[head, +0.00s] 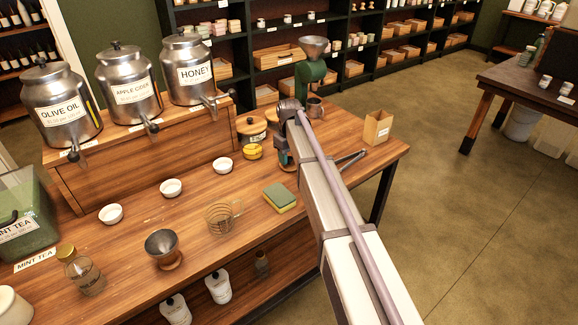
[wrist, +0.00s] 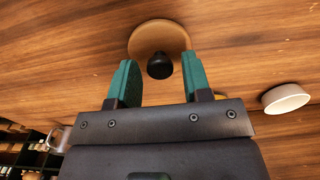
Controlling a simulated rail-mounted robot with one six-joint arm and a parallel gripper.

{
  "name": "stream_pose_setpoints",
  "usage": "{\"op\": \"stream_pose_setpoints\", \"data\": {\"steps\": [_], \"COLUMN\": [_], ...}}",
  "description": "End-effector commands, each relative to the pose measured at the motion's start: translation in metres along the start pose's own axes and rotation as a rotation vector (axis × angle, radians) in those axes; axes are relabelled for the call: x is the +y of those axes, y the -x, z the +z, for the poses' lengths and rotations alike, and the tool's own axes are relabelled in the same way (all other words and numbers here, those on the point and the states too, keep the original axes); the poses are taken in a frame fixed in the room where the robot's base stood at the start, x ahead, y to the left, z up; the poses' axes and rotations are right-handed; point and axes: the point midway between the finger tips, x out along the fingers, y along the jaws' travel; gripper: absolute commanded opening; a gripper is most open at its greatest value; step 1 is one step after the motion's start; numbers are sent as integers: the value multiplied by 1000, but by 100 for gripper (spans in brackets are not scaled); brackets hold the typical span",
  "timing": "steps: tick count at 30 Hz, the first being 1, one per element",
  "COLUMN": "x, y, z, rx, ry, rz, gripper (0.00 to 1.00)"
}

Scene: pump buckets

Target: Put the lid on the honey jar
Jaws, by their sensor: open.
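A round wooden lid (wrist: 160,36) with a black knob (wrist: 159,66) shows on the wooden table in the wrist view. My gripper (wrist: 158,62) is open, with its green fingers apart on either side of the knob and nothing held. In the head view my gripper (head: 284,152) points down close above the table; the lid there seems hidden by my arm. Left of it stand a small yellow container (head: 253,152) and a larger labelled jar (head: 251,130) with a wooden top and dark knob. I cannot tell which is the honey jar.
A honey dispenser (head: 194,75) stands on the wooden riser with two others.

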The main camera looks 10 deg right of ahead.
Motion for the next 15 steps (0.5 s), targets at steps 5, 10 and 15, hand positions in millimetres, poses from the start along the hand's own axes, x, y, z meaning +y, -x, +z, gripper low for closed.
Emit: {"op": "stream_pose_setpoints", "data": {"steps": [5, 10, 15], "x": [0, 0, 0], "y": [0, 0, 0], "z": [0, 0, 0], "rx": [0, 0, 0], "ry": [0, 0, 0], "rz": [0, 0, 0], "gripper": [36, 20, 17]}}
